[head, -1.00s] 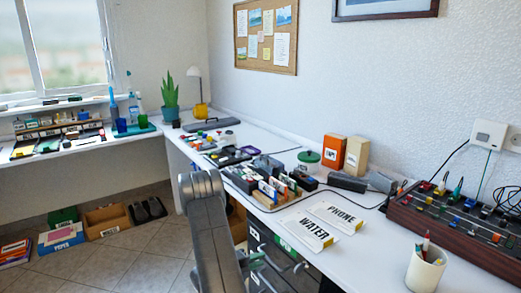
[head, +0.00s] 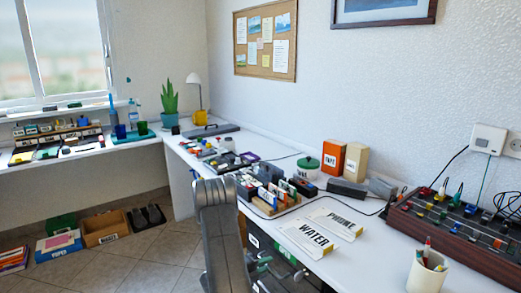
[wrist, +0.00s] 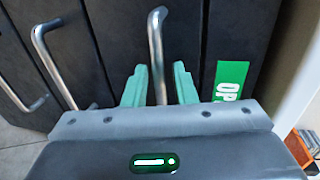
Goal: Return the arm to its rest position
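My gripper (wrist: 160,67) has pale green fingers, set apart in the wrist view. A metal bar handle (wrist: 156,45) on a dark cabinet front (wrist: 110,35) shows between them, with gaps on both sides. I cannot tell how far the fingertips are from the cabinet front. In the head view my arm rises in front of the desk, and its lower part hides much of the cabinet under it. Small green parts of my gripper (head: 264,262) show low beside the arm. I see nothing held.
The white desk (head: 375,265) holds WATER (head: 308,238) and PHONE (head: 337,222) cards, a pen cup (head: 426,272) and a dark rack (head: 455,240).

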